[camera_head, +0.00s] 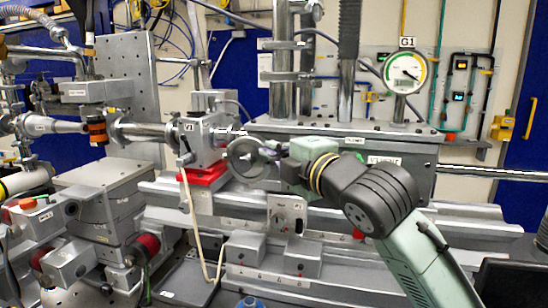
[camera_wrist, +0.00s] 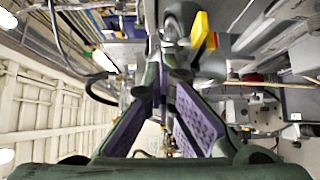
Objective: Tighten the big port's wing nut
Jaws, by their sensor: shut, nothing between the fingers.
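My gripper (camera_head: 268,152) is shut and empty at the right side of the grey handwheel (camera_head: 243,172) of valve V1 (camera_head: 207,142) in the head view. I cannot tell whether it touches the wheel. In the wrist view my gripper (camera_wrist: 172,74) shows its two green fingers with purple pads closing together at their tips. A grey round part (camera_wrist: 172,25) lies just beyond the fingertips. I cannot make out a wing nut or the big port for certain in either view; the fingers and my wrist may hide them.
A grey chamber (camera_head: 395,139) stands behind my arm, with gauge G1 (camera_head: 405,70) above it. A red block (camera_head: 203,173) sits under V1. A pale cable (camera_head: 190,215) hangs in front of the rail. A yellow part (camera_wrist: 200,28) is near the fingertips in the wrist view.

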